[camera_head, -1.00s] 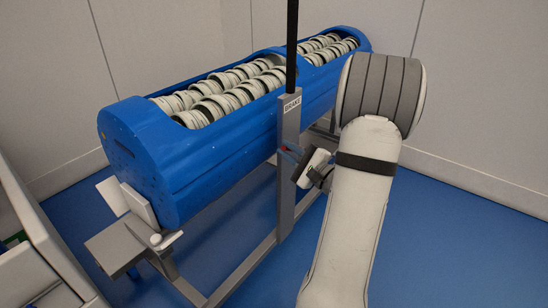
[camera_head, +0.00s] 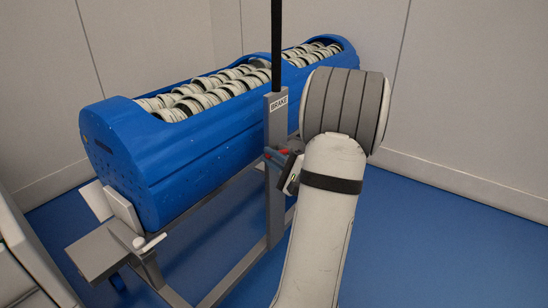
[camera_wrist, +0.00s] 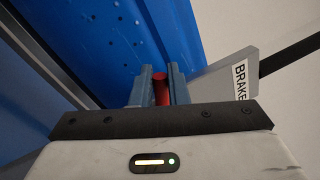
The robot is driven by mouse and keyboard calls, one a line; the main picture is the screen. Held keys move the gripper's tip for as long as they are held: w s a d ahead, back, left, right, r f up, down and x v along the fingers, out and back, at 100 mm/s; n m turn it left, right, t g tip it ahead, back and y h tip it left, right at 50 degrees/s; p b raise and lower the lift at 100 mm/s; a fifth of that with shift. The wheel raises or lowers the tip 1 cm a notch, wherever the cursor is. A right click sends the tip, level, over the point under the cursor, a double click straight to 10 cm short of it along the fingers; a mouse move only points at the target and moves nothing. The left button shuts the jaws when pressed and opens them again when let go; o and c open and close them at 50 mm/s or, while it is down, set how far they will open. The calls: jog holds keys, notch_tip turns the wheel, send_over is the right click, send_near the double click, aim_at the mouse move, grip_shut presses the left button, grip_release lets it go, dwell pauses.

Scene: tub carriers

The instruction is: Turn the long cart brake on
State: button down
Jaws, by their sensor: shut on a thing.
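The long cart (camera_head: 205,268) has a grey frame carrying a blue tub (camera_head: 190,160) filled with several pale ring-shaped parts. A grey upright post (camera_head: 277,125) on its near side bears a BRAKE label, and a black bar rises from it. The label also shows at the right of the wrist view (camera_wrist: 240,80). My gripper (camera_head: 272,156) is at the post, below the label. In the wrist view, my gripper (camera_wrist: 160,85) has its two blue-grey fingers shut on a red brake handle (camera_wrist: 160,90). Most of the handle is hidden behind the fingers and gripper body.
A white wall stands close behind the cart. A pale structure (camera_head: 25,265) is at the lower left. The blue floor (camera_head: 420,240) is clear to the right of my arm.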

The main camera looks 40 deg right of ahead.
jog(key=c, duration=1.4)
grip_release()
jog(key=shift+f, duration=0.15)
jog(key=shift+c, duration=0.2)
jog(key=shift+o, duration=0.2)
jog(key=shift+s, duration=0.1)
jog(key=p+v, duration=0.2)
jog(key=v, duration=0.5)
jog(key=shift+s, duration=0.4)
